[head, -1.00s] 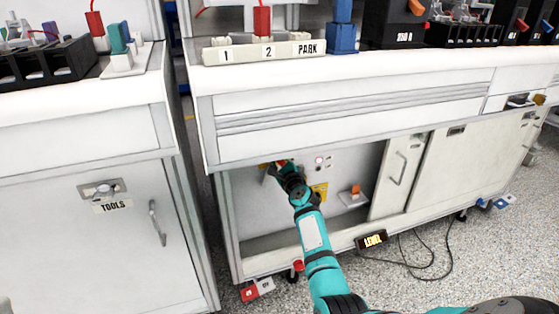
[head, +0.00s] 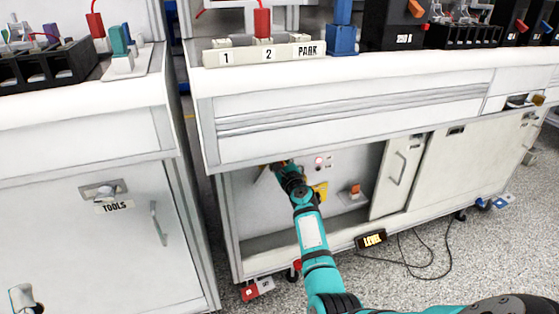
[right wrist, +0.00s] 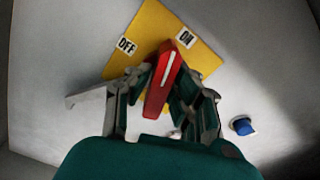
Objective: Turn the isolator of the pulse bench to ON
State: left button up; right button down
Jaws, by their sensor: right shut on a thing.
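In the right wrist view, the isolator is a red handle (right wrist: 163,88) with a white stripe on a yellow plate (right wrist: 152,30). The plate carries an OFF label (right wrist: 126,45) at upper left and an ON label (right wrist: 186,37) at upper right. The handle's far end leans right, close to the ON label. My right gripper (right wrist: 165,78) is shut on the handle, with a finger on each side. In the head view, my right gripper (head: 277,166) is inside the open bench cabinet and hides the isolator. My left gripper is not identifiable.
The cabinet's sliding door (head: 400,175) stands right of the opening; the worktop overhangs above. A blue button (right wrist: 242,126) is beside the plate. An orange-topped device (head: 355,190) sits inside the cabinet. A lit box (head: 370,239) with a cable lies on the floor.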

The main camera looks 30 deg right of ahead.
jog(key=shift+f, duration=0.15)
jog(key=shift+a, duration=0.1)
pick_arm(q)
jog(key=shift+w+d+f+g+y+p, duration=0.15)
jog(key=shift+w+f+g+y+p, duration=0.25)
jog(key=shift+w+f+g, duration=0.5)
pick_arm(e)
jog(key=shift+m, duration=1)
pick_arm(q)
jog(key=shift+w+f, duration=0.1)
jog(key=shift+w, duration=0.1)
pick_arm(e)
jog(key=shift+m, duration=0.7)
pick_arm(q)
jog(key=shift+w+d+f+g+y, duration=0.1)
jog(key=shift+w+f+g+y, duration=0.2)
jog(key=shift+w+f+g, duration=0.5)
pick_arm(e)
jog(key=c, duration=1.1)
grip_release()
pick_arm(q)
jog(key=shift+s, duration=0.15)
